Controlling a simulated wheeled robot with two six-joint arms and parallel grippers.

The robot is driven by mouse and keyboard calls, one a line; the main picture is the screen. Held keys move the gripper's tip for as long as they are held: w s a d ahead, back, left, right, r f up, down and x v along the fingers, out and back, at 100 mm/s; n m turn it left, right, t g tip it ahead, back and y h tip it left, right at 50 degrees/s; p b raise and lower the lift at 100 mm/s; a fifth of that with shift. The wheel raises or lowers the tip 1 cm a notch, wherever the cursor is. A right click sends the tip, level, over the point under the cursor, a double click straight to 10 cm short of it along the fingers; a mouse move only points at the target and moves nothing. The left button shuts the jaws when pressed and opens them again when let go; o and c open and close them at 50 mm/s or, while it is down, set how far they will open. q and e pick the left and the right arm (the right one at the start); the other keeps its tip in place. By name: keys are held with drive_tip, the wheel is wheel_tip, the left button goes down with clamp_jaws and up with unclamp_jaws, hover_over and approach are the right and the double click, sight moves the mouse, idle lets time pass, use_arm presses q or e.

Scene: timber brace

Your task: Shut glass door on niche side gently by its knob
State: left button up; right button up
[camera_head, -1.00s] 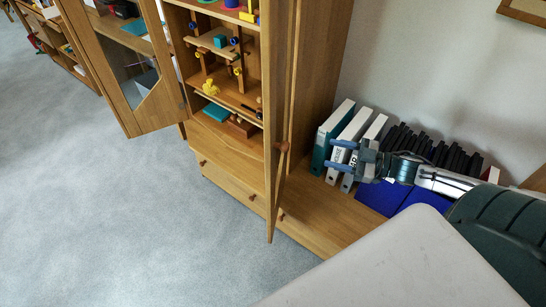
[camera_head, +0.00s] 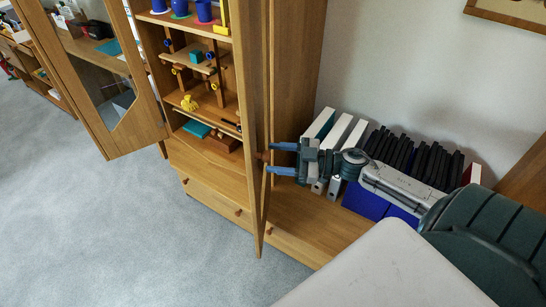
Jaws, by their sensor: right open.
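The niche-side door (camera_head: 257,205) of the wooden cabinet stands open and shows nearly edge-on, its glass not clearly visible. Its small round brown knob (camera_head: 263,156) sticks out on the side facing the niche. My right gripper (camera_head: 272,158) is open, with its two blue fingers pointing left at the door. The fingertips are at the knob, one above and one below it in the picture. I cannot tell whether they touch it or the door. My left gripper is not in view.
The other glass door (camera_head: 110,85) stands open at the left. Shelves (camera_head: 215,105) between the doors hold toys. White binders (camera_head: 338,140), dark folders (camera_head: 420,160) and a blue box (camera_head: 368,203) stand in the niche beside my right arm. The carpet (camera_head: 110,230) in front is clear.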

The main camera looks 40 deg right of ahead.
drive_tip(key=shift+w+a, duration=0.5)
drive_tip(key=shift+a, duration=0.05)
drive_tip(key=shift+c, duration=0.4)
